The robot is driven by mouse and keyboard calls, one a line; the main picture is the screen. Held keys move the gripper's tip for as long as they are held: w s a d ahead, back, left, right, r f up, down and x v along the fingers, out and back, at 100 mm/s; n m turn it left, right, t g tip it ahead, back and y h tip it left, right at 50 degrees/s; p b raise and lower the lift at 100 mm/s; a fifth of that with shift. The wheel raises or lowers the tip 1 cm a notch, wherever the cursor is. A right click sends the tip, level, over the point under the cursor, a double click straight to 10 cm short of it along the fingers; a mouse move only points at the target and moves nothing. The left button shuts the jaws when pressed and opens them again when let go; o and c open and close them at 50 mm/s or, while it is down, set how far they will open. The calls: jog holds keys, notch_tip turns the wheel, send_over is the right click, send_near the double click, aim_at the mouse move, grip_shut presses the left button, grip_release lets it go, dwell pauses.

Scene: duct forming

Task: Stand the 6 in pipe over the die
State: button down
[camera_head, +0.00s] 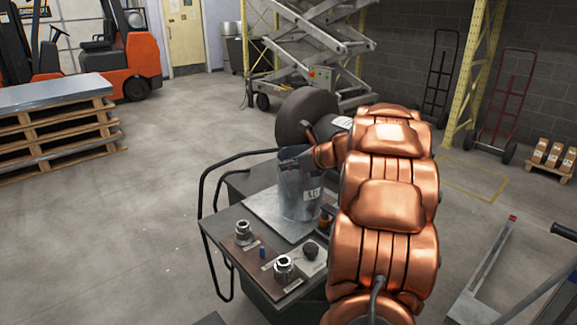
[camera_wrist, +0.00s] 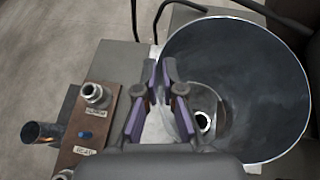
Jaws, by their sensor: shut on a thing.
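Inside the mouth a pale round part with a bright ring (camera_wrist: 204,121) shows low down, probably the die. The fingers hide part of it. I cannot tell whether the pipe's lower edge touches the plate.
The light plate (camera_head: 255,215) lies on the bench. A brown board with metal fittings (camera_head: 243,232) and (camera_head: 283,268) is at the front left. A black bent rail (camera_head: 203,190) runs along the bench's left side.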

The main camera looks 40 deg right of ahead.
jog(key=shift+f+b, duration=0.25)
jog(key=shift+b, duration=0.15)
jog(key=c, duration=1.2)
grip_release()
jog(key=v, duration=1.2)
